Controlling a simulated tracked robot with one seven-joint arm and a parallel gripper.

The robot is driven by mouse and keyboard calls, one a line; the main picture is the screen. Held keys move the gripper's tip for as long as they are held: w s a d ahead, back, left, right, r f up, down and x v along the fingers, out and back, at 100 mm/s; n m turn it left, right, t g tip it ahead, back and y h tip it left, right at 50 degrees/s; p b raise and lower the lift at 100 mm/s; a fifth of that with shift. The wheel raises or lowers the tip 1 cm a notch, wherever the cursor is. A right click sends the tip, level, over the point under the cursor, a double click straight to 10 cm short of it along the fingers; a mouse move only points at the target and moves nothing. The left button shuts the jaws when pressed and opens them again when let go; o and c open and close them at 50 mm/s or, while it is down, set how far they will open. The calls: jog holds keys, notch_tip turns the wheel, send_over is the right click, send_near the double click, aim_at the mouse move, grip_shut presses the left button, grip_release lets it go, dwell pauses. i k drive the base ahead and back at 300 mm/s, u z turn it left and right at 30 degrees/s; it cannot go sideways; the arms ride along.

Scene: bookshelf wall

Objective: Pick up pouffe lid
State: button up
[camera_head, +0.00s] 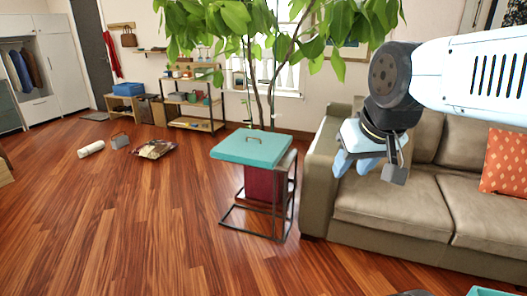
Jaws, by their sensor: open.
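The teal square lid (234,149) with a small handle (253,140) on top lies on a dark red pouffe body (262,185) inside a thin black metal frame. I take this teal panel as the pouffe lid. It stands left of the sofa.
A beige sofa (399,209) with an orange cushion (505,162) fills the right side. A leafy plant (250,20) rises behind the lid. A wooden shelf (195,108), a white roll (91,149) and a magazine (154,149) are farther left. The wooden floor (130,220) at front left is clear.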

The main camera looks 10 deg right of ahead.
aim_at(261, 149)
jog(key=k, duration=0.55)
jog(key=u, duration=0.1)
jog(key=i, duration=1.4)
jog(key=z, duration=0.2)
jog(key=i, duration=1.9)
jog(key=u, duration=0.35)
